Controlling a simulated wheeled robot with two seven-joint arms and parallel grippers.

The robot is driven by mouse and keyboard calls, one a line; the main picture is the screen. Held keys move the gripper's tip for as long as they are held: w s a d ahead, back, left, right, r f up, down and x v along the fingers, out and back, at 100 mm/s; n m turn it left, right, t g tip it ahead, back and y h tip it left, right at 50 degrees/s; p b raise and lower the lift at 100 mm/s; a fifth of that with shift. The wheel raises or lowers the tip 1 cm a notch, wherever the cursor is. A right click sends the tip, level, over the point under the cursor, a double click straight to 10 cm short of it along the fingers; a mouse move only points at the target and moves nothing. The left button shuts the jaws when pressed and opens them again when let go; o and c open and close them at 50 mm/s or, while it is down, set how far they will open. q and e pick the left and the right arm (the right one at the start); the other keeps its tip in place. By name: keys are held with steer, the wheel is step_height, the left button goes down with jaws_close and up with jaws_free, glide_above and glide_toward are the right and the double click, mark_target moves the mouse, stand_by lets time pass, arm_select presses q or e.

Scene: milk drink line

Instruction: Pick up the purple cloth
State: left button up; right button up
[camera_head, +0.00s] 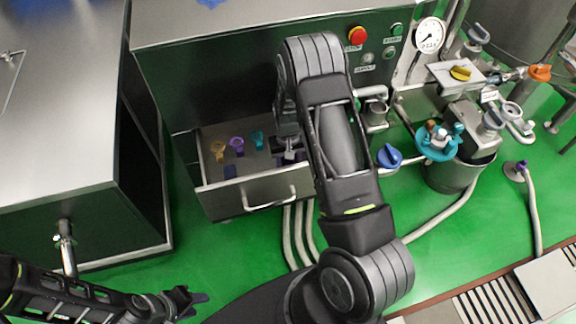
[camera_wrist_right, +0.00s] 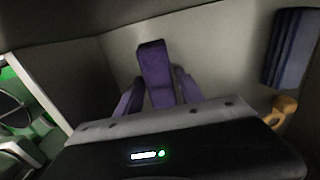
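The purple cloth (camera_wrist_right: 155,75) stands in the middle of the right wrist view, against the pale drawer floor. Two dark purple-tinted pieces flank it closely, and they look like the fingers of my right gripper (camera_wrist_right: 157,95). I cannot tell whether they press on the cloth. In the head view my right gripper (camera_head: 290,150) reaches down into the open drawer (camera_head: 256,189), with dark purple patches around it, partly hidden by my arm. My left gripper (camera_head: 190,297) is at the lower left above the green floor, empty, with its fingers apart.
A blue cloth (camera_wrist_right: 290,48) and an orange piece (camera_wrist_right: 284,108) lie beside the purple cloth. The drawer also holds orange (camera_head: 218,149), purple (camera_head: 237,145) and teal (camera_head: 257,138) pieces. Its walls and the cabinet above crowd my right arm. A steel bucket (camera_head: 453,178) stands right.

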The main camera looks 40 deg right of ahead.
mark_target(288, 163)
jaws_close()
stand_by(0.4)
step_height(288, 163, up, 10)
steer(key=shift+r+b, duration=0.1)
steer(key=shift+b, duration=0.2)
stand_by(0.5)
